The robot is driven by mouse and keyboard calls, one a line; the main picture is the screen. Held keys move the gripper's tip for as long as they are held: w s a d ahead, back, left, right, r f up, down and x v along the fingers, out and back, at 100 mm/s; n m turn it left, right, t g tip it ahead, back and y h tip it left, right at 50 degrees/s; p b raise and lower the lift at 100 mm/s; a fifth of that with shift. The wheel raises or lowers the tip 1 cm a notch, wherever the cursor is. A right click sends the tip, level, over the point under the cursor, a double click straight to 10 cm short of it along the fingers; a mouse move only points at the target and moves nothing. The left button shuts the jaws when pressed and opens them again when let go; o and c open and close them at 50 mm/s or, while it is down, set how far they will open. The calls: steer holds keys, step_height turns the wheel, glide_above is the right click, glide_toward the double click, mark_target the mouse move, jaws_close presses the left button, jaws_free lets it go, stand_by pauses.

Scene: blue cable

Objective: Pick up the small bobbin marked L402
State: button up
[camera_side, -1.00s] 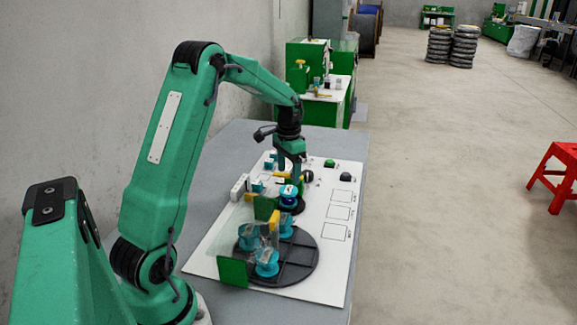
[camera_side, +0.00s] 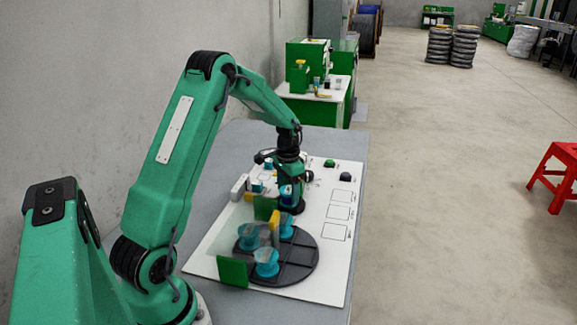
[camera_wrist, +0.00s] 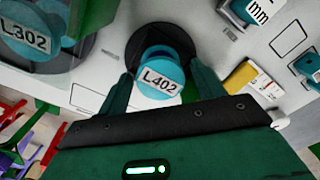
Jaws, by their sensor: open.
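The small bobbin marked L402 (camera_wrist: 160,75) is teal with a white label and stands on a round black base (camera_wrist: 148,38) in the wrist view. My gripper (camera_wrist: 163,80) is open, with one finger on each side of the bobbin. I cannot tell whether either finger touches it. In the side view my gripper (camera_side: 288,194) is low over the board, and the bobbin is mostly hidden by it.
A teal bobbin marked L302 (camera_wrist: 32,45) sits at the left behind a clear panel.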

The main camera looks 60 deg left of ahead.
mark_target(288, 189)
steer(key=shift+f, duration=0.5)
steer(key=c, duration=1)
steer(key=shift+r, duration=0.1)
steer(key=shift+r, duration=0.8)
step_height(288, 189, up, 2)
steer(key=shift+r, duration=0.2)
steer(key=d+r, duration=0.7)
steer(key=d, duration=0.4)
steer(key=shift+d, duration=0.35)
